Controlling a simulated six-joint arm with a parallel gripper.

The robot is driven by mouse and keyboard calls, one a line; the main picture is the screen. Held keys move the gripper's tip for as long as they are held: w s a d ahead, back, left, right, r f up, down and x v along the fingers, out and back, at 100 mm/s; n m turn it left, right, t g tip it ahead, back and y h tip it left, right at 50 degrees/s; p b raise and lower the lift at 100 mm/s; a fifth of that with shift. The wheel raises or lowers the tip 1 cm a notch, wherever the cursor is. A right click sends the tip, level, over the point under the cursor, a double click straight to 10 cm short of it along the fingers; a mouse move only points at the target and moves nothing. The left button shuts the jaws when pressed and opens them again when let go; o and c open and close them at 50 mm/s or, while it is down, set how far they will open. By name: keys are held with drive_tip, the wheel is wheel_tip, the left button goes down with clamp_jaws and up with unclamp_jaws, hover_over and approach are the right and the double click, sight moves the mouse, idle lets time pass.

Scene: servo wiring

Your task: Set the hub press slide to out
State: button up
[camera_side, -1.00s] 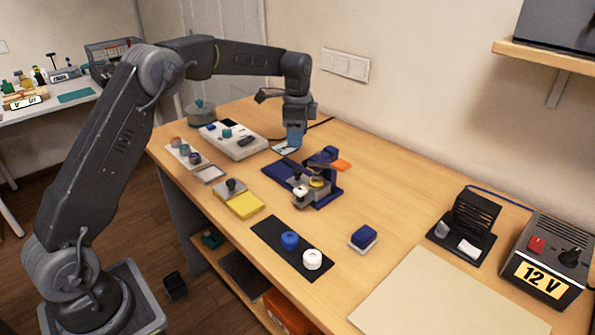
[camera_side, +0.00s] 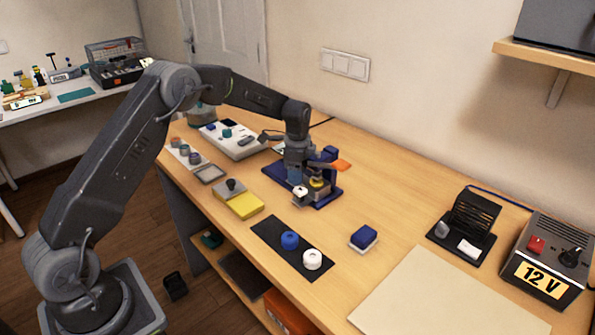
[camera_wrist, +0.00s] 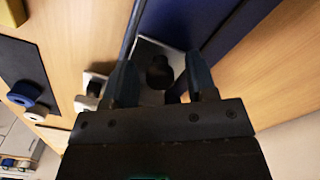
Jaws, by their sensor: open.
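The hub press is a dark blue fixture (camera_side: 332,190) with an orange lever (camera_side: 341,165) in the middle of the bench. Its slide seems to be the grey block with a white knob (camera_side: 300,192) at the front of the fixture. My gripper (camera_side: 297,180) is down at the press, just above and beside that block, and hides part of it. In the wrist view, my open gripper (camera_wrist: 163,88) has its fingers on either side of a grey metal plate (camera_wrist: 150,60) with a dark round knob. I cannot tell whether the fingers touch it.
A black mat (camera_side: 275,238) with a blue and a white spool lies in front. A blue block (camera_side: 363,238) stands to the right. A yellow pad (camera_side: 246,205) is to the left. A power supply (camera_side: 545,265) stands at far right. The bench between is clear.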

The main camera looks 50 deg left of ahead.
sight(276, 167)
clamp_jaws()
idle(0.3)
drive_tip(key=a, duration=0.9)
drive_tip(key=shift+a+r, duration=0.1)
drive_tip(key=shift+a, duration=0.1)
drive_tip(key=shift+c, duration=1.2)
unclamp_jaws()
drive_tip(key=shift+a, duration=0.1)
drive_tip(key=shift+o, duration=1.2)
wheel_tip(276, 167, up, 14)
drive_tip(key=shift+d, duration=0.2)
